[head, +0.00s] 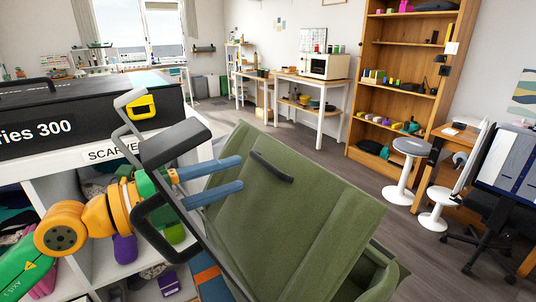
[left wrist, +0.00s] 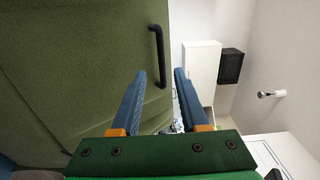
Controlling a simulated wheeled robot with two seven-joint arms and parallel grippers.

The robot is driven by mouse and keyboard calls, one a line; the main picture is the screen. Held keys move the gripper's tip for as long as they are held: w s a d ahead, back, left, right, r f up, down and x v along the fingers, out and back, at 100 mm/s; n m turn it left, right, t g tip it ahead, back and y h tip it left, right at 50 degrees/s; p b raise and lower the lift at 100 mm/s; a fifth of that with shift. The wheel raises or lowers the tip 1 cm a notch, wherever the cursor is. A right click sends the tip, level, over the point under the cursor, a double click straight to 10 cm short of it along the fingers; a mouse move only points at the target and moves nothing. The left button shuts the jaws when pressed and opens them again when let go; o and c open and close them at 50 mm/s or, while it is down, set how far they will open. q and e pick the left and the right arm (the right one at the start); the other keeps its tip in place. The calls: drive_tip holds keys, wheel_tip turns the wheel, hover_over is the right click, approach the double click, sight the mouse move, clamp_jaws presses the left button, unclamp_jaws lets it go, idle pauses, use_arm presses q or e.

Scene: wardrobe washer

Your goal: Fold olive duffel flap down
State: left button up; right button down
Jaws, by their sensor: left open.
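The olive duffel flap (head: 297,215) stands raised and tilted in the middle of the head view, with a black handle (head: 271,167) near its upper edge. Part of the duffel body (head: 388,277) shows at the lower right of the flap. My left gripper (head: 241,173) has its blue fingers apart and empty, close to the flap's upper left edge. In the left wrist view the flap (left wrist: 70,60) fills the left side, and the handle (left wrist: 157,55) lies beyond the left fingertip. I cannot tell whether a finger touches the flap. My right gripper is not in view.
A white cubby shelf (head: 60,200) with a "SCARVES" label and a black case (head: 90,110) on top stands at the left. A wooden bookcase (head: 400,80), a round stool (head: 405,165) and a desk chair stand at the right. Open floor (head: 320,165) lies behind the flap.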

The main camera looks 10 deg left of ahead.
sight(262, 164)
use_arm(q)
drive_tip(key=p+x, duration=0.2)
drive_tip(key=x, duration=0.1)
drive_tip(key=p+x, duration=0.1)
drive_tip(key=shift+w+d+r, duration=0.15)
drive_tip(key=shift+d+r, duration=0.1)
drive_tip(key=shift+r, duration=0.05)
drive_tip(key=shift+w+d+f, duration=0.2)
drive_tip(key=shift+w+d, duration=0.1)
drive_tip(key=shift+s+a, duration=0.1)
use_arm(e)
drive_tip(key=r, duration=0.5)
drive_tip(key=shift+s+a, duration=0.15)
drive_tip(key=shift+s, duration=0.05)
use_arm(q)
clamp_jaws()
